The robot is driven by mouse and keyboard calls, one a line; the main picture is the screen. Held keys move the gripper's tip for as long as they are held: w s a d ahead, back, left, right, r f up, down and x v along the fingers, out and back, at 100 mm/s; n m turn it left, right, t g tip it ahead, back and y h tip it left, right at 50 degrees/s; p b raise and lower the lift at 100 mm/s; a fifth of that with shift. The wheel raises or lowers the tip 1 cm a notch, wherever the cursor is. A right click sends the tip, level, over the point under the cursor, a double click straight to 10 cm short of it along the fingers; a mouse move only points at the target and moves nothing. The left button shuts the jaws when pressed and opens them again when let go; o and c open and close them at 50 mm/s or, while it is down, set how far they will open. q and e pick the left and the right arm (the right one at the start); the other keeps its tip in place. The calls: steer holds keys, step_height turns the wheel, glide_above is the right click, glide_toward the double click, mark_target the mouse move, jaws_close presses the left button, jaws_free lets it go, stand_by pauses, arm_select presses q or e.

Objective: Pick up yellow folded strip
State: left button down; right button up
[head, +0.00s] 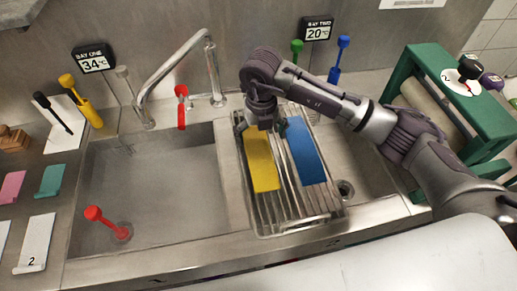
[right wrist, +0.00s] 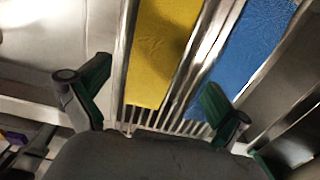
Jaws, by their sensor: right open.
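My right gripper (head: 262,120) is above the far end of the yellow strip, pointing down, and partly covers that end. In the right wrist view the yellow strip (right wrist: 160,50) runs up between my open fingers (right wrist: 148,100), with nothing held. The blue strip (right wrist: 243,45) lies on the right there. The gap between fingers and strip is hard to judge. My left gripper is not in view.
A green frame with a roller (head: 465,90) stands at the right. Small tools and coloured cloth pieces lie on the left counter.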

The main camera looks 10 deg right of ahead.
mark_target(258, 151)
steer(key=shift+w+a+f, duration=0.1)
steer(key=shift+f, duration=0.45)
steer(key=f+p, duration=0.2)
steer(key=f, duration=0.1)
steer(key=shift+w+a+f, duration=0.15)
steer(key=shift+a+f, duration=0.05)
steer(key=shift+f, duration=0.05)
steer(key=shift+w+f, duration=0.1)
steer(key=shift+f, duration=0.5)
steer(key=c, duration=1.3)
